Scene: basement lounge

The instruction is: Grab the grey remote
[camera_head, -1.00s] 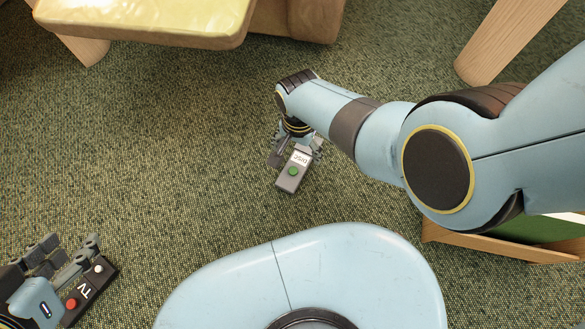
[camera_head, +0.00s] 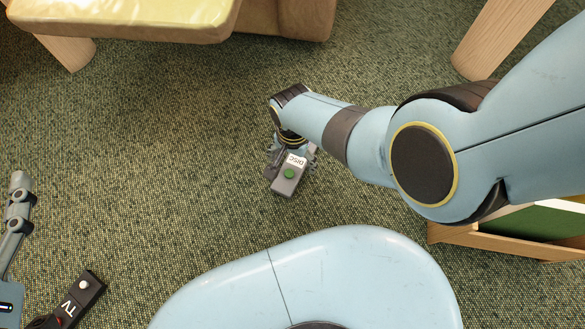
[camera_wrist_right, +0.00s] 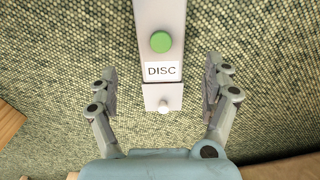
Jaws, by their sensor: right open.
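The grey remote (camera_head: 287,177) lies on the green carpet, with a green button and a DISC label. In the right wrist view the remote (camera_wrist_right: 160,60) runs from the top edge to between the fingers. My right gripper (camera_head: 292,158) is over the label end. It is open, with a finger on each side of the remote and gaps to both in the wrist view (camera_wrist_right: 162,84). My left gripper (camera_head: 15,225) is at the left edge, partly out of frame, one finger spread wide. A black TV remote (camera_head: 84,290) lies beside it, apart from that finger.
A padded yellow-topped piece of furniture (camera_head: 130,18) is at the top left. A wooden leg (camera_head: 495,40) stands at the top right. A wooden box-like unit (camera_head: 480,240) is at the right, below my arm. The carpet in the middle left is clear.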

